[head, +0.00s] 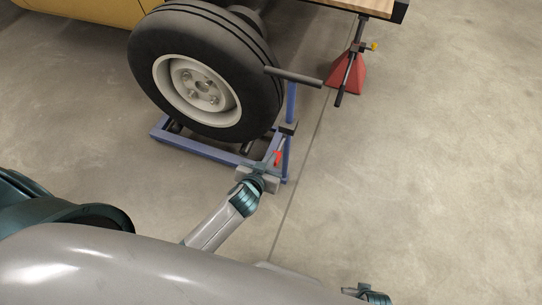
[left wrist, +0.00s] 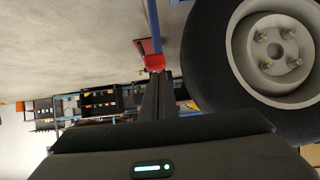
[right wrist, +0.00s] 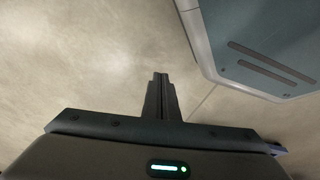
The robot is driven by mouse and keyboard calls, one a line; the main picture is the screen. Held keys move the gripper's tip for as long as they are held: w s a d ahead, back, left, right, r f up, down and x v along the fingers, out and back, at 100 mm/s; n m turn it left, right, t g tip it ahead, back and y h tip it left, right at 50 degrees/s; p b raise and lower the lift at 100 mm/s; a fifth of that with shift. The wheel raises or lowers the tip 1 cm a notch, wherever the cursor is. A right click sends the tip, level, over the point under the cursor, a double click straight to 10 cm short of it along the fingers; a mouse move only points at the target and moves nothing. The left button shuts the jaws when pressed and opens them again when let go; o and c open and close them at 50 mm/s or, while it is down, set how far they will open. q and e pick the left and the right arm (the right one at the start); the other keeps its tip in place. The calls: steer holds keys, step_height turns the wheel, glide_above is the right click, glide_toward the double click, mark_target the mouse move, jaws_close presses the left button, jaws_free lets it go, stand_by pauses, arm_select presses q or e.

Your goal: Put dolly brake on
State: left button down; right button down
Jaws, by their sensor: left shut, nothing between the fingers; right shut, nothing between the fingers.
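A blue wheel dolly (head: 205,150) stands on the floor under a truck wheel (head: 205,85), with an upright post at its right side. A small red lever (head: 278,157), apparently the brake, sits at the foot of that post. My left gripper (head: 277,160) is shut and empty, its tips right at the red lever; contact cannot be told. In the left wrist view its closed fingers (left wrist: 156,85) point at a red patch (left wrist: 155,62) below the blue post (left wrist: 147,20). My right gripper (head: 347,291) is shut and empty, low over bare floor; its fingers (right wrist: 161,90) show in the right wrist view.
A red jack stand (head: 346,78) supports the wooden truck bed (head: 368,5) at upper right. A dark bar (head: 294,77) sticks out beside the wheel from the dolly post. The yellow bodywork (head: 90,10) is at upper left. The floor on the right is clear.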

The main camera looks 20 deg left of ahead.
arm_select(q)
steer(key=shift+w+r, duration=0.1)
steer(key=shift+r, duration=0.2)
arm_select(e)
steer(key=shift+r, duration=0.15)
